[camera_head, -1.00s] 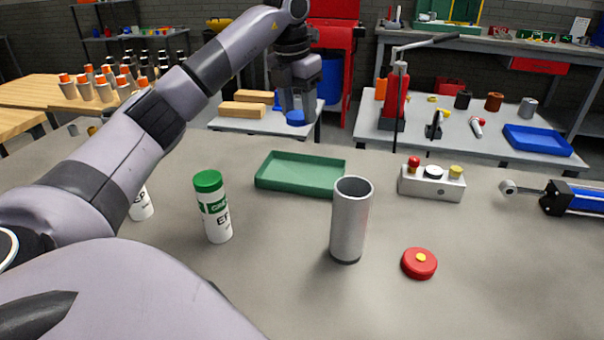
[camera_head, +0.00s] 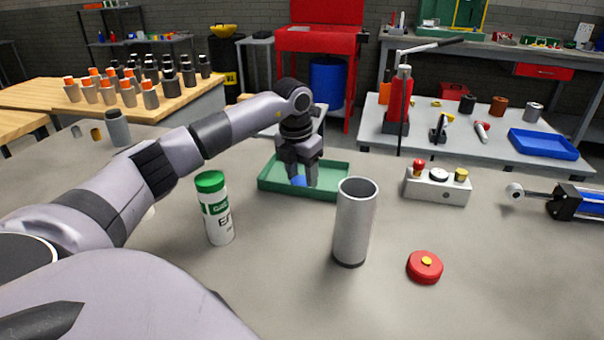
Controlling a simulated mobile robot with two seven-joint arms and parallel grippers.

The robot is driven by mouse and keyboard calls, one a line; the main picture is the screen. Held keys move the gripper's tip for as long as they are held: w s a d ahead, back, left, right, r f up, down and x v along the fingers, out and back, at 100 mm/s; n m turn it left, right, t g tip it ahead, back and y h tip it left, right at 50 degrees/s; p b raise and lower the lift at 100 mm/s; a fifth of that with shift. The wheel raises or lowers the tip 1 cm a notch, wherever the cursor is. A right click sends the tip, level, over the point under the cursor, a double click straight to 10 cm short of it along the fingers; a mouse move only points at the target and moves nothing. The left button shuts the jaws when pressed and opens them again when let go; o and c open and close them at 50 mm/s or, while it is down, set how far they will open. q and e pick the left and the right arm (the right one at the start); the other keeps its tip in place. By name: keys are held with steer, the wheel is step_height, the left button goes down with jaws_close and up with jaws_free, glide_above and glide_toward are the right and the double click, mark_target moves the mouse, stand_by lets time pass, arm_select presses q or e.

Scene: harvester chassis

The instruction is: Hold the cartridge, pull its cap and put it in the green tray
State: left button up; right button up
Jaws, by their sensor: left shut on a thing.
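My left gripper (camera_head: 298,174) is shut on a small blue cap (camera_head: 299,181). It points down over the green tray (camera_head: 332,184); whether the cap touches the tray floor cannot be told. A white cartridge with a green cap (camera_head: 214,208) stands upright to the left of and nearer than the tray. An open grey metal cylinder (camera_head: 353,222) stands upright in front of the tray. A second white cartridge is almost wholly hidden behind my left arm. My right gripper is not in view.
A button box (camera_head: 437,188) and a blue-black actuator (camera_head: 577,202) are on the right. A grey bottle (camera_head: 118,129) stands back left. The front right of the table is clear.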

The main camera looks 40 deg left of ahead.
mark_target(297, 184)
arm_select(q)
steer(key=shift+r, duration=0.1)
steer(key=o, duration=1.2)
steer(key=shift+c, duration=0.2)
step_height(297, 184, up, 12)
steer(key=s, duration=0.1)
steer(key=shift+s+p, duration=0.35)
steer(key=shift+p, duration=0.05)
steer(key=shift+d, duration=0.15)
